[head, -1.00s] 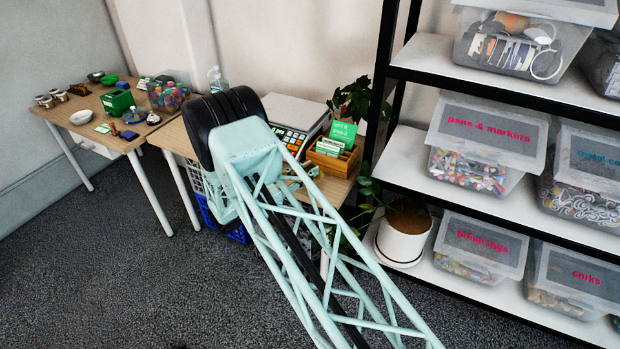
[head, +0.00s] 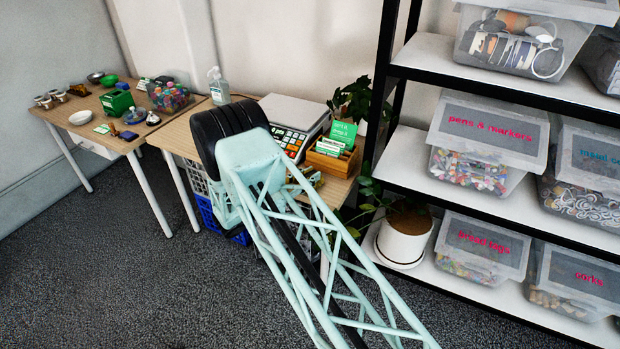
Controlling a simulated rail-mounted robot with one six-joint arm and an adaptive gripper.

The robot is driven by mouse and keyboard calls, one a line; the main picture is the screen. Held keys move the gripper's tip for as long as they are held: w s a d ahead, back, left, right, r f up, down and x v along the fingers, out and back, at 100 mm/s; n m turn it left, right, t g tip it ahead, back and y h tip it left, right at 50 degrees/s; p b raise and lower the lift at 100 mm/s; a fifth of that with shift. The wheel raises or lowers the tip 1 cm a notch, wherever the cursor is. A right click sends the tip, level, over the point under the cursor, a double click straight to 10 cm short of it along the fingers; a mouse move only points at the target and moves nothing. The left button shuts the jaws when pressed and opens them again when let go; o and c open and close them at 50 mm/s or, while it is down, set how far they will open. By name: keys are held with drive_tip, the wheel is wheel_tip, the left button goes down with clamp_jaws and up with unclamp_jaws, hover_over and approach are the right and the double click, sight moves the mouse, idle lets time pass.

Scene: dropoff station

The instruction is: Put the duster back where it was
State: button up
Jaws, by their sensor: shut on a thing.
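I cannot make out a duster in the head view. My gripper is not in view; only my arm's pale green lattice link and black joint show, over the near table (head: 185,140). They hide part of that table and whatever is behind them.
A scale (head: 297,112), a card box (head: 332,155) and a pump bottle (head: 218,86) stand on the near table. The left table (head: 75,122) holds bowls, jars and a green box (head: 117,103). A potted plant (head: 403,238) and a shelf of bins (head: 490,125) stand right. Front-left floor is clear.

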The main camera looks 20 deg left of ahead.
drive_tip(key=shift+f, duration=0.25)
drive_tip(key=o, duration=0.8)
drive_tip(key=shift+r, duration=0.25)
drive_tip(key=shift+p+v, duration=0.85)
drive_tip(key=shift+v, duration=5.15)
